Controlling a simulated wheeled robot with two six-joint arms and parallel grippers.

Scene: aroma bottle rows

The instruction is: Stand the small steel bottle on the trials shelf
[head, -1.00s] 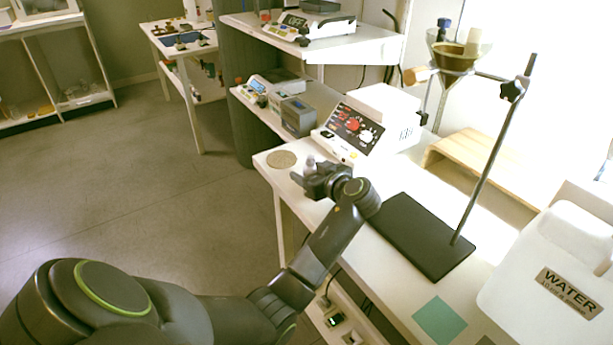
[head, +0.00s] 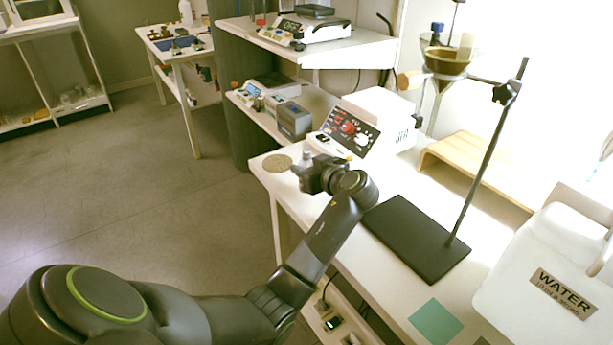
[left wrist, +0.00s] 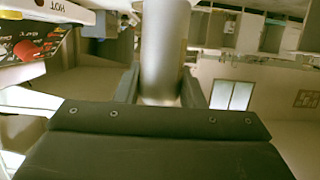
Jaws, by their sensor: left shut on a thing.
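I cannot tell which shelf is the trials shelf; no label is readable. My right gripper is not in view.
A white hotplate-like device (head: 345,132) stands just behind the gripper. A stand with a dark base (head: 415,238) and tilted rod is to the right, near a WATER container (head: 548,275). A low wooden riser (head: 475,170) is behind. Shelves (head: 310,50) with instruments are at the back.

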